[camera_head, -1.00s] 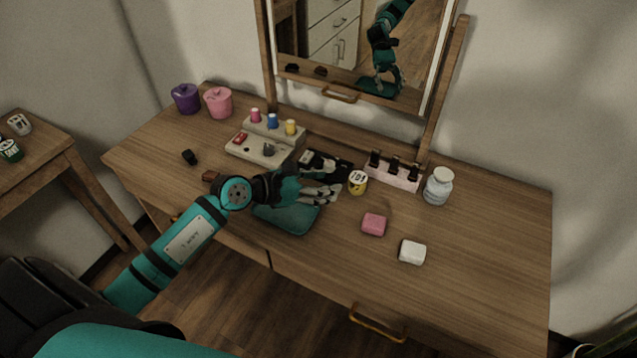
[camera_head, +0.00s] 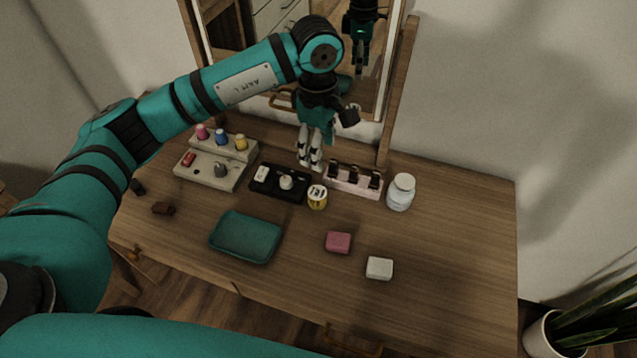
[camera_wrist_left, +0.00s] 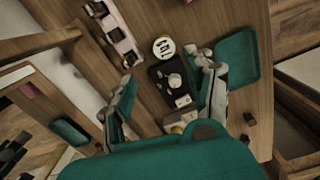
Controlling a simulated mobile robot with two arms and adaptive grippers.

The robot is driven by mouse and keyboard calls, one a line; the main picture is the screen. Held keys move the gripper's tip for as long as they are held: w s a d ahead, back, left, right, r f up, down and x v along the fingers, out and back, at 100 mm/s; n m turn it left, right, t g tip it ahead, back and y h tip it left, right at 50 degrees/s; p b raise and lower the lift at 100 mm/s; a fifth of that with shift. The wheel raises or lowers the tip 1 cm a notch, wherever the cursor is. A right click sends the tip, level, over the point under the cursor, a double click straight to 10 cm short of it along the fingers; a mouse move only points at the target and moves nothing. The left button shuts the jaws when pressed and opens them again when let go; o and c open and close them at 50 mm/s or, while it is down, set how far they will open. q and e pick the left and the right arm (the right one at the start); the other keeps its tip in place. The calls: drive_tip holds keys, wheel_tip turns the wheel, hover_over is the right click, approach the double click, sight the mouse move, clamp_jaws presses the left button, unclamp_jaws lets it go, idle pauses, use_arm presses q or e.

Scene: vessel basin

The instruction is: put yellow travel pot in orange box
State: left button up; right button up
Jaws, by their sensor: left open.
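The yellow travel pot (camera_head: 317,197), a small yellow jar with a dark-marked white lid, stands upright on the wooden dresser top between a black tray and a pink stand. Its lid shows in the left wrist view (camera_wrist_left: 163,46). My left gripper (camera_head: 310,165) points down, above and behind the pot in the head view, with its fingers apart and empty. In the left wrist view its fingers (camera_wrist_left: 170,88) are spread, with the black tray showing between them and the pot beyond. I see no orange box in these frames. My right gripper is not in view.
The black tray (camera_head: 266,188) holds a small white item. A pink stand (camera_head: 342,185), white jar (camera_head: 400,195), beige organiser (camera_head: 205,170) and teal tray (camera_head: 222,249) surround the pot. Pink (camera_head: 338,242) and white (camera_head: 379,268) blocks lie in front. The mirror rises behind. The right side is clear.

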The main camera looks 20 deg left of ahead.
use_arm(q)
drive_tip(key=p, duration=0.1)
hover_over(317, 192)
wheel_tip(317, 192, down, 4)
drive_tip(key=f, duration=0.1)
wheel_tip(317, 192, down, 6)
drive_tip(key=shift+w+d+r+p, duration=0.1)
drive_tip(key=shift+r+p, duration=0.05)
drive_tip(key=shift+p, duration=0.55)
drive_tip(key=shift+f, duration=0.55)
drive_tip(key=shift+f+p, duration=0.3)
wheel_tip(317, 192, down, 4)
drive_tip(key=shift+r+p, duration=0.15)
drive_tip(key=shift+p, duration=0.45)
drive_tip(key=shift+f, duration=0.4)
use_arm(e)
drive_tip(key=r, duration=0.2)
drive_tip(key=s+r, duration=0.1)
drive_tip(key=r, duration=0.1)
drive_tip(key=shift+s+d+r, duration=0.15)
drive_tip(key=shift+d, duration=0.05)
